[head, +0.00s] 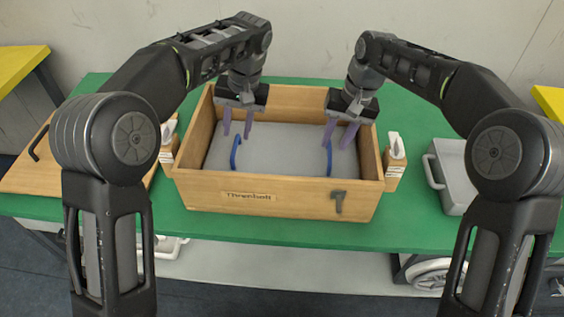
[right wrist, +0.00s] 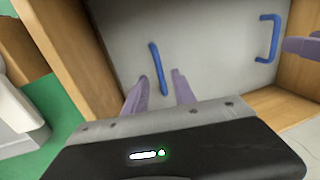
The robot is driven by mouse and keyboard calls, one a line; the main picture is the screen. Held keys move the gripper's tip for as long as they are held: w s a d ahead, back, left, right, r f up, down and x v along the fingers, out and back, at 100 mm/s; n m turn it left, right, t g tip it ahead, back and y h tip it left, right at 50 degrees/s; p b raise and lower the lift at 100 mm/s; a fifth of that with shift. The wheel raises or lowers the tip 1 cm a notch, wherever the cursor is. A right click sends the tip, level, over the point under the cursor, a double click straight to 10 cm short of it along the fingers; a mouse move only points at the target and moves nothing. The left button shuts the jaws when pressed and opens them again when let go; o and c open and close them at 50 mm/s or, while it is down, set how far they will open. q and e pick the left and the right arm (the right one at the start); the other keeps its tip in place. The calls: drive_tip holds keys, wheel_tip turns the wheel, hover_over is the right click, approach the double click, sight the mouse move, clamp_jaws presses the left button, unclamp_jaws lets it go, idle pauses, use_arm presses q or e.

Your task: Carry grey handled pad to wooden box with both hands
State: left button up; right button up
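The grey pad (head: 284,152) lies flat inside the wooden box (head: 240,197), with a blue handle on its left (head: 236,153) and one on its right (head: 329,158). The pad (right wrist: 205,45) also shows in the right wrist view. My left gripper (head: 237,131) is open above the left handle, its fingers apart and empty. My right gripper (head: 338,139) is open above the right handle. In the right wrist view its two fingers (right wrist: 159,83) are spread, with the right handle (right wrist: 157,68) just beyond and between the tips.
The box stands on a green table (head: 420,228). A grey case with a handle (head: 455,175) is at the right. A wooden board with a dark handle (head: 28,172) is at the left. Small light objects flank the box (head: 396,155). A wall is behind the table.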

wheel_tip(320, 180, up, 7)
drive_tip(key=d, duration=0.1)
drive_tip(key=shift+d, duration=0.15)
idle(0.4)
